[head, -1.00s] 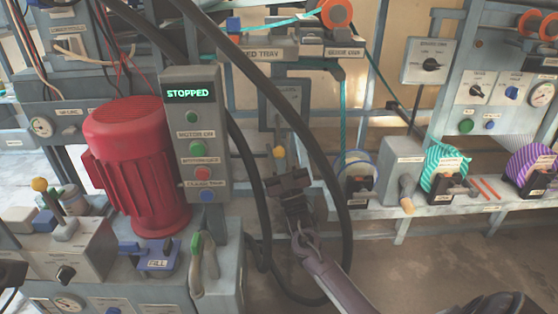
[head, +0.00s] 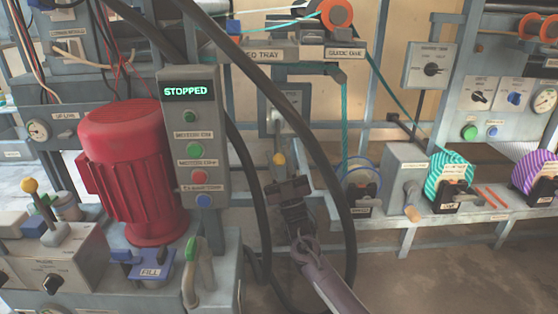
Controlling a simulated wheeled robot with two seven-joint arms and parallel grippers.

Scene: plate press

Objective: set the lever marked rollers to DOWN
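A lever with a yellow knob (head: 279,158) hangs at the middle of the head view, below a grey wall box (head: 282,108). The knob points down toward me. I cannot read a rollers label on it. My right gripper (head: 287,186) is dark and comes up from the lower right, just below the knob in the picture. Whether it touches the lever, and how its fingers stand, I cannot tell. My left gripper is not in view.
A black hose (head: 318,150) arches close around my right gripper. A red motor (head: 125,165) and a control post reading STOPPED (head: 188,91) stand to the left. Another yellow-knobbed lever (head: 30,186) is far left. Reels and a grey crank box (head: 405,175) line the right-hand shelf.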

